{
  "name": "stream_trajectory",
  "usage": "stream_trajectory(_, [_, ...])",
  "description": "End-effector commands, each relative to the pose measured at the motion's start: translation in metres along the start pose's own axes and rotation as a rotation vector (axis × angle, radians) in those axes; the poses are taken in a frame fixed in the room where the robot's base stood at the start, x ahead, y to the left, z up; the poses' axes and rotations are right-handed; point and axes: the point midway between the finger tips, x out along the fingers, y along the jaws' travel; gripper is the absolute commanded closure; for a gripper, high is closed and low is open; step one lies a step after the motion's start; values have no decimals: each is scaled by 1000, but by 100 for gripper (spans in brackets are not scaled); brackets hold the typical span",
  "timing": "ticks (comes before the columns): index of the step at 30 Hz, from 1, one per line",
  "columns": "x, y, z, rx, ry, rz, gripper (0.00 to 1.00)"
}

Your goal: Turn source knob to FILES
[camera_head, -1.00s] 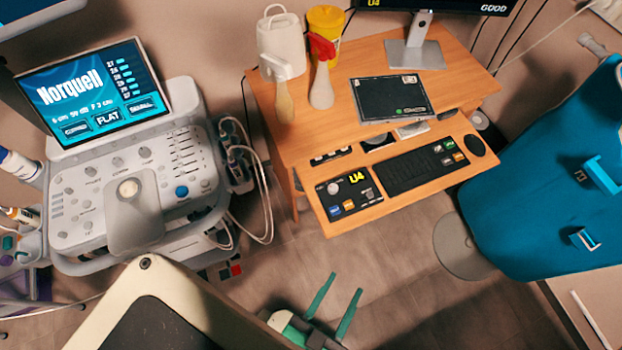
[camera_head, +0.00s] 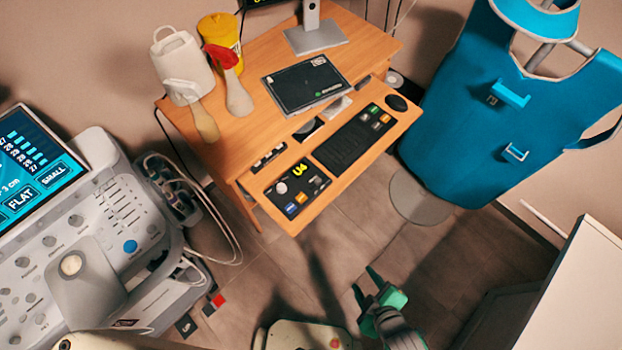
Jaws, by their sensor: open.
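A small black control panel (camera_head: 297,190) with a yellow "U4" display lies on the desk's pull-out tray. It carries a pale round knob (camera_head: 281,187) at its left and small coloured buttons. The labels are too small to read, so I cannot tell whether this is the source knob or where it points. My gripper (camera_head: 366,280), with green fingers, is open and empty. In the picture it is below and right of the panel, over the floor and apart from the desk.
A keyboard (camera_head: 347,147) sits beside the panel on the tray. An ultrasound console (camera_head: 60,250) with cables stands at the left. A blue apron on a stand (camera_head: 505,120) is at the right. A white cabinet (camera_head: 580,290) is at the lower right. Floor before the desk is clear.

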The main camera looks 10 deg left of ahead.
Motion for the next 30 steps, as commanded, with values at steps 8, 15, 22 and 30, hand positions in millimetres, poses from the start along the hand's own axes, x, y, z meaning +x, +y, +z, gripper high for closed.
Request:
stream_trajectory(8, [42,60,4,-381,-81,-158,57])
stream_trajectory(15, [76,112,-29,-698,-118,-283,57])
stream_trajectory(22, [104,148,-90,-996,-119,-402,57])
stream_trajectory(30, [122,165,-190,-1342,-75,-546,57])
